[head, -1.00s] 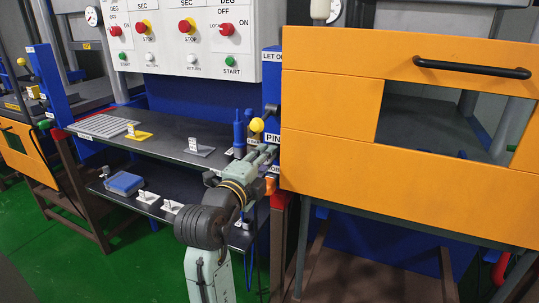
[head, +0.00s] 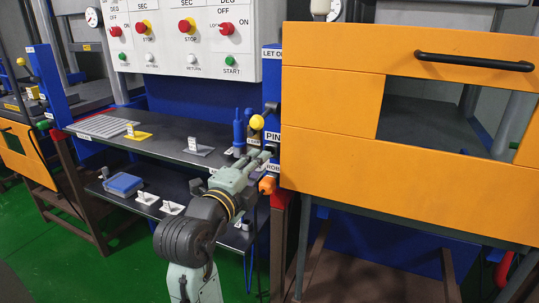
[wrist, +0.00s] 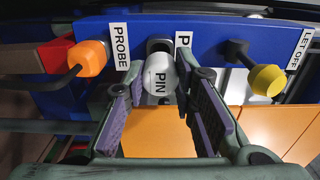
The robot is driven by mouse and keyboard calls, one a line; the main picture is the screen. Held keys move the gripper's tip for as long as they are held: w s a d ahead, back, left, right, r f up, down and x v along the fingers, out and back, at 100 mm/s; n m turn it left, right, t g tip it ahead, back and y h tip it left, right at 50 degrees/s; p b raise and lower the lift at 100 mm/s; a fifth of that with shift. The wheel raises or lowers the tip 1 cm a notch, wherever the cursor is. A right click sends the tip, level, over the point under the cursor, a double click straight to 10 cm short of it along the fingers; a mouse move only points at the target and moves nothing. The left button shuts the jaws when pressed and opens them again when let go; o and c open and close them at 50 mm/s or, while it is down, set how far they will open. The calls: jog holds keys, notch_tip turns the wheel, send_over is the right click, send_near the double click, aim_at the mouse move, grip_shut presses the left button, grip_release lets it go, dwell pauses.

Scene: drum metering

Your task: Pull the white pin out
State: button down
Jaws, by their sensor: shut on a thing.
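My gripper (wrist: 161,84) is shut on the knob, one purple-padded finger on each side. In the head view my gripper (head: 262,158) is at the blue post left of the orange door, and it hides the pin. I cannot tell how deep the pin's shank sits in the slot.
An orange PROBE knob (wrist: 87,58) is left of the pin, and a yellow LET OFF knob (wrist: 267,80) is right of it. The orange door (head: 400,165) is close on the right. The dark shelf (head: 170,140) lies left, with blue upright handles (head: 239,135) near the post.

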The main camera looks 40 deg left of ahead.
jog(key=shift+b+v, duration=0.3)
jog(key=shift+v, duration=0.75)
jog(key=shift+s, duration=0.15)
jog(key=shift+b+v, duration=0.6)
jog(key=shift+v, duration=1.25)
